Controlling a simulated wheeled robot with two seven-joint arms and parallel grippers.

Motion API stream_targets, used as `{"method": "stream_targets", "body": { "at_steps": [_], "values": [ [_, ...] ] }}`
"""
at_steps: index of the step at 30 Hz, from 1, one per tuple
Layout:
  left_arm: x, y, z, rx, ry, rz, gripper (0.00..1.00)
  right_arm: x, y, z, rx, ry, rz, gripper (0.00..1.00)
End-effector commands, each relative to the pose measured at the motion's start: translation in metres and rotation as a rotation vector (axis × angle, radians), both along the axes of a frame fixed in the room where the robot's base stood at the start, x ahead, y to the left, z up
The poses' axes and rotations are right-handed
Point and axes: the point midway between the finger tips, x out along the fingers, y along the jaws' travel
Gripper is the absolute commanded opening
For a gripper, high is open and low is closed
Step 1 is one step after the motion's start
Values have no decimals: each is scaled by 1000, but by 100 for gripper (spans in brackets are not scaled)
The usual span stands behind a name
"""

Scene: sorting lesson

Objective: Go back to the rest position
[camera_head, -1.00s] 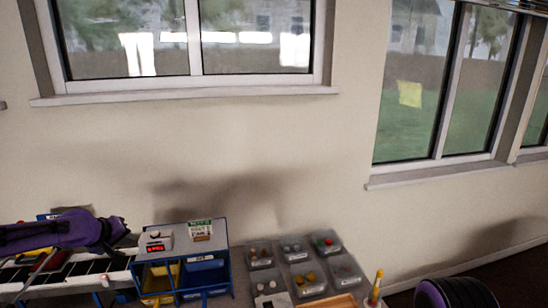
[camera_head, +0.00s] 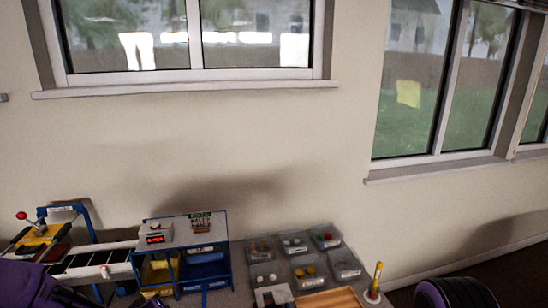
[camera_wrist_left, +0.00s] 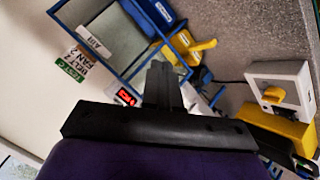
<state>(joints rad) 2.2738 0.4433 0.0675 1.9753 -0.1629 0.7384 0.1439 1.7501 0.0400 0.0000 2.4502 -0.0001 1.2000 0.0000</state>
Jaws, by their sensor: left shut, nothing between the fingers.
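My left arm (camera_head: 28,283) is purple and comes in low at the left of the head view. My left gripper (camera_wrist_left: 162,82) is seen in the left wrist view, with its black fingers together and nothing between them. A blue-framed sorting stand (camera_head: 182,233) with a red display is right of the arm in the head view. The stand also shows in the left wrist view (camera_wrist_left: 68,32), tilted, beyond the fingers. My right gripper is not in view.
A conveyor with black slats (camera_head: 85,263) and a yellow machine with a red-knobbed lever (camera_head: 38,236) stand at the left. Grey bins (camera_head: 262,272) with small parts and a wooden tray (camera_head: 330,299) are right of the stand. A wall with windows is behind.

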Motion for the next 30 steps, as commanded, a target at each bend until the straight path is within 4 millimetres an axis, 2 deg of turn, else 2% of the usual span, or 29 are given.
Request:
{"method": "stream_targets", "body": {
  "at_steps": [1,2,3,5,6,8,9,12,15,19,30],
  "values": [
    [-34,-8,-46,30,62,11,0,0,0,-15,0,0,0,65],
    [-54,-10,-65,50,94,22,0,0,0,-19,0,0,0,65],
    [-82,-12,-89,78,139,33,0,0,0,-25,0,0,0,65],
    [-126,-13,-123,126,211,47,0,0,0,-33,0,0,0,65],
    [-157,-13,-143,160,263,51,0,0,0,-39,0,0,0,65],
    [-205,-12,-169,212,346,50,0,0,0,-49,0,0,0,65],
    [-236,-11,-184,244,402,43,0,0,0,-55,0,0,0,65],
    [-302,-10,-212,301,539,4,0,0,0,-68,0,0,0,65],
    [-345,-12,-232,332,640,-54,0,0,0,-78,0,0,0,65],
    [-365,-13,-245,344,686,-81,0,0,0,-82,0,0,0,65],
    [-366,-13,-245,343,687,-80,0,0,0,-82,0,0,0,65]
  ]
}}
